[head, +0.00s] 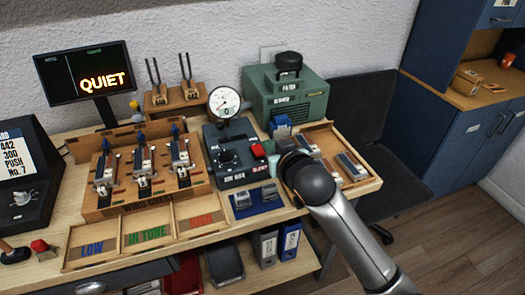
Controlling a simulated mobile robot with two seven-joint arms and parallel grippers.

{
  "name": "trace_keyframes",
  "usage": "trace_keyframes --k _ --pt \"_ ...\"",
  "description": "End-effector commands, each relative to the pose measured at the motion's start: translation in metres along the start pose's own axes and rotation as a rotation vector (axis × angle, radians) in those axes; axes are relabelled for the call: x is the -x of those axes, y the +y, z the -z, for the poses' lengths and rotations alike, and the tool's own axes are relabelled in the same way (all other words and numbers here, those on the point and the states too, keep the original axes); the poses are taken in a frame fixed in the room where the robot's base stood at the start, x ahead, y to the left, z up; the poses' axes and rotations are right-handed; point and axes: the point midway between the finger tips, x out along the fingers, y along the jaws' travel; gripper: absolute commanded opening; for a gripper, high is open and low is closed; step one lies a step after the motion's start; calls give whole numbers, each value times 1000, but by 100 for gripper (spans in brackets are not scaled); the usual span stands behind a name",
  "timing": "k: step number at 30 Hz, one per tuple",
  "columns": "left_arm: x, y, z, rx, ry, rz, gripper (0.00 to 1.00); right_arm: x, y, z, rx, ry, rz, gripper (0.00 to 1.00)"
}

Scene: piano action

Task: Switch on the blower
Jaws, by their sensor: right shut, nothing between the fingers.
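The green blower (290,101) is a box with a black knob on top and white lettering on its front, at the back right of the bench. In front of it, a dark box (223,158) carries a round white dial gauge (225,103), a black knob and a red button (258,151). My right gripper (272,161) is shut and empty just right of the red button, in front of the blower. My own wrist partly hides its fingers, so I cannot tell whether they touch anything. My left gripper is not in view.
A wooden board (149,202) with several metal mechanisms stands left of the dark box. Bins (146,238) marked LOW, IN TUNE and HIGH lie in front. A monitor (84,72) reads QUIET. A wooden tray (366,180) is beside my wrist, and a dark chair (362,103) stands beyond.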

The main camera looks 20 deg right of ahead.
Motion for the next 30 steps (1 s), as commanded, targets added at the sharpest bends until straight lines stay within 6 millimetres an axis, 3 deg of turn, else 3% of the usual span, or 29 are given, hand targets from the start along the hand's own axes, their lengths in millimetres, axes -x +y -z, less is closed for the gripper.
trace_keyframes --k 12,19,30 --pt "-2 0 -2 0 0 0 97 -67 0 0 0 0 0 0" --pt "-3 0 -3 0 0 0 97 -73 0 -32 -1 -3 -1 0" --pt "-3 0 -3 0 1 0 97 -75 0 -39 0 0 -1 0"
